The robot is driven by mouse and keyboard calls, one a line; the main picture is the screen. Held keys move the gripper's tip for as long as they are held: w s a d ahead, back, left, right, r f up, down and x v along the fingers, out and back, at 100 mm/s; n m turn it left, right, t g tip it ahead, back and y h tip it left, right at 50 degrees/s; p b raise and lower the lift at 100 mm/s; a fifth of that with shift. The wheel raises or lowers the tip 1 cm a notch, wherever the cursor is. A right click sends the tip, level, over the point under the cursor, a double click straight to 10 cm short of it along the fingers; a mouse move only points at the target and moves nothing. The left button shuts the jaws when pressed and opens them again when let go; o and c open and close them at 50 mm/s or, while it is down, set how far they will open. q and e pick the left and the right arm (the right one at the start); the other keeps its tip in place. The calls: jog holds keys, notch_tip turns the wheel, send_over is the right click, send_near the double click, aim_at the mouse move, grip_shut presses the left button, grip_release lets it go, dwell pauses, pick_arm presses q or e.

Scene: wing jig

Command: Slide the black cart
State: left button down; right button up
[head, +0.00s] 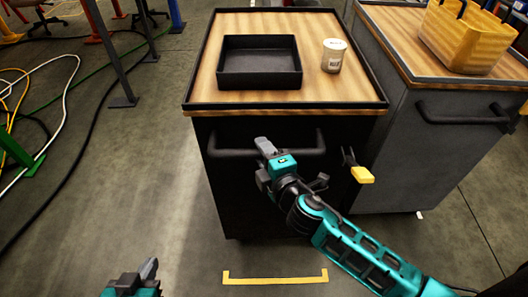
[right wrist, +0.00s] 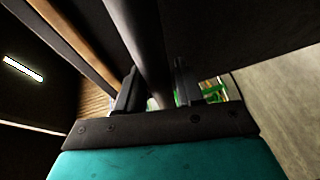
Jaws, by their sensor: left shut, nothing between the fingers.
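The black cart (head: 290,190) stands in the middle of the head view, with a wooden top and a dark bar handle (head: 305,144) across its front. My right gripper (head: 264,147) is at this handle, left of its middle. In the right wrist view the handle bar (right wrist: 148,45) runs between the two fingers (right wrist: 156,88), which look closed on it. My left gripper (head: 148,270) is low at the left of the head view, shut and empty, away from the cart.
A black tray (head: 260,78) and a white labelled can (head: 333,56) stand on the cart. A grey cart (head: 440,150) with a yellow basket (head: 468,35) stands close at its right. A yellow floor mark (head: 275,280) lies in front. Cables (head: 70,125) lie on the floor at left.

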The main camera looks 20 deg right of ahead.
grip_shut()
dwell(0.3)
